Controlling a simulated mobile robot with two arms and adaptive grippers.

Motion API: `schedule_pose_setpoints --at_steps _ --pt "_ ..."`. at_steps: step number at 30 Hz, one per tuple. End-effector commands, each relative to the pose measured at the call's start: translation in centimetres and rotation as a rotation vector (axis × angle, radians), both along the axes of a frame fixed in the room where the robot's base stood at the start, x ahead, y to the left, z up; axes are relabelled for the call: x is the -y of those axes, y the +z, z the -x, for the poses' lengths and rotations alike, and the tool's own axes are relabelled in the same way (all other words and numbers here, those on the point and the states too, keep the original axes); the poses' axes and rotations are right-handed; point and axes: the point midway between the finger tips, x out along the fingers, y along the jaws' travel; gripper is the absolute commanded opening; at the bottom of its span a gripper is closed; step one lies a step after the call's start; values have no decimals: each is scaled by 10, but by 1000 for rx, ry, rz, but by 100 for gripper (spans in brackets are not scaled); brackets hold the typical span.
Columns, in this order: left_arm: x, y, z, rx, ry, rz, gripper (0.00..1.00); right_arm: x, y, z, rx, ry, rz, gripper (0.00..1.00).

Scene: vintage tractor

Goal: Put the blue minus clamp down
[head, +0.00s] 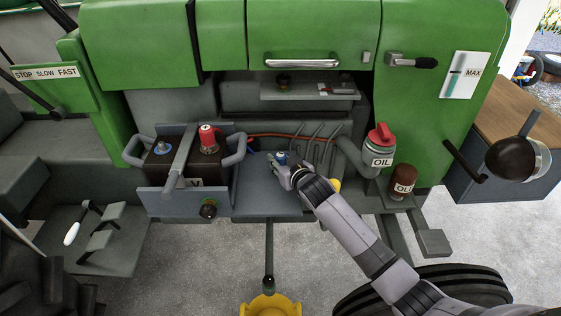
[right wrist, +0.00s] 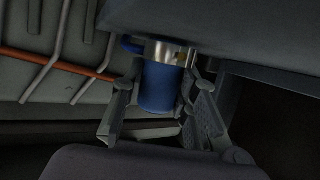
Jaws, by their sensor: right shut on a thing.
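The blue minus clamp (right wrist: 160,86) is a blue cylinder with a metal band, seen in the right wrist view between the fingers of my right gripper (right wrist: 165,125). In the head view its blue top (head: 281,157) shows at the tip of my right gripper (head: 290,168). The right gripper is shut on it, over the grey-blue shelf (head: 262,195) beside the battery (head: 180,165). I cannot tell whether the clamp touches the shelf. A red clamp (head: 208,138) sits on the battery's right side. My left gripper is not in view.
Metal pipes and an orange cable (head: 285,136) run behind the shelf. A yellow object (head: 270,304) is on the floor below.

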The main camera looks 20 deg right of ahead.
Motion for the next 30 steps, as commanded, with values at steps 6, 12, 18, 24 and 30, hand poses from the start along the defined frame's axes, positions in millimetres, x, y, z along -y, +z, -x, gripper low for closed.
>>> schedule_pose_setpoints --at_steps 6,12,18,24,30 --pt "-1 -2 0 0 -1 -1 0 0 -4 0 0 0 -1 28" --pt "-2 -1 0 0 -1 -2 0 0 -3 0 -1 0 0 41" --pt "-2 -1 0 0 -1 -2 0 0 -3 0 -1 -1 0 48" --pt "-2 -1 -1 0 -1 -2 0 0 -2 0 0 -1 0 48" --pt "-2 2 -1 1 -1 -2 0 2 5 14 -1 0 0 48"
